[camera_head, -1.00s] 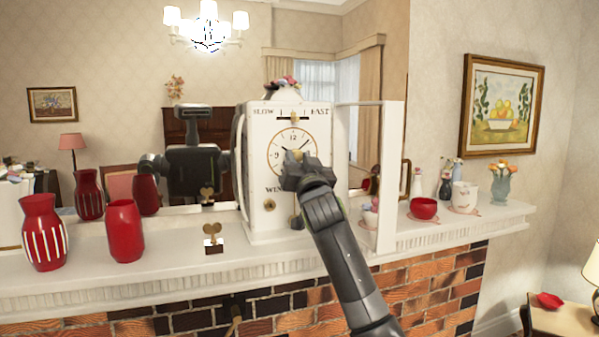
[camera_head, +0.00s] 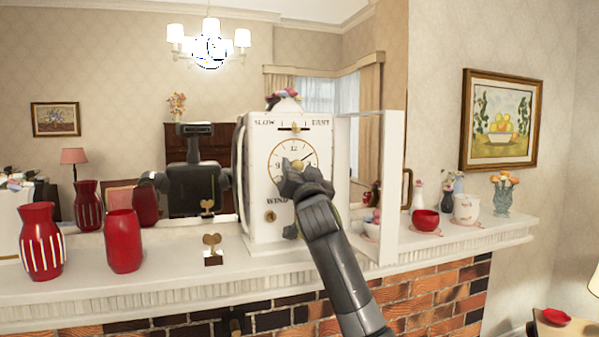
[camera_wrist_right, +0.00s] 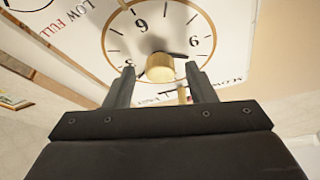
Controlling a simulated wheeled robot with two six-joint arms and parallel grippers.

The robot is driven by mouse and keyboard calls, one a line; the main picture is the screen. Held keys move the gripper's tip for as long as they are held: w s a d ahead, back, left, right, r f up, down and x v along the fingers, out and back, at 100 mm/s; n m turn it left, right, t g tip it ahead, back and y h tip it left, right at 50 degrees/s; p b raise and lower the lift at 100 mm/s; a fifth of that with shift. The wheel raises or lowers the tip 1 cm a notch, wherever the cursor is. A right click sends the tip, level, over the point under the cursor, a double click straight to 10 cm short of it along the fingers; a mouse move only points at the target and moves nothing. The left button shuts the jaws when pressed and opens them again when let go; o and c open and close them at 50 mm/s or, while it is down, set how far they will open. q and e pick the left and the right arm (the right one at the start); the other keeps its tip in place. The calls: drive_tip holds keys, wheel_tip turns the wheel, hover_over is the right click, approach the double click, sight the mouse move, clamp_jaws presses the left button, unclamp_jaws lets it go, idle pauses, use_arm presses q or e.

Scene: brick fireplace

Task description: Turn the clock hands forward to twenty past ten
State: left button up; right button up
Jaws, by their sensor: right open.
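The white clock (camera_head: 258,215) stands on the mantel, its round dial (camera_head: 275,150) facing me. A brass knob (camera_wrist_right: 160,67) sits at the dial's centre. My right gripper (camera_head: 300,172) is in front of the dial and covers its lower part. In the right wrist view, the open fingers of the gripper (camera_wrist_right: 160,78) stand on either side of the knob, with gaps showing. In the head view a dark hand (camera_head: 307,156) points to the upper right, near two. The dial appears upside down in the wrist view; the other hand is hard to make out. My left gripper is not in view.
The clock's glass door (camera_head: 390,185) stands open at right. A heart-topped winding key (camera_head: 212,249) stands left of the clock, with red vases (camera_head: 123,242) farther left. A red bowl (camera_head: 425,221) and white cup (camera_head: 466,207) are at right. A mirror is behind.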

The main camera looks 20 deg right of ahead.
drive_tip(key=shift+s+a+f+b, duration=0.1)
drive_tip(key=shift+s+f+b, duration=0.2)
drive_tip(key=shift+s, duration=0.2)
drive_tip(key=b+v, duration=0.5)
drive_tip(key=v, duration=1.1)
drive_tip(key=shift+s, duration=0.15)
drive_tip(key=p+x, duration=1.1)
drive_tip(key=x, duration=0.7)
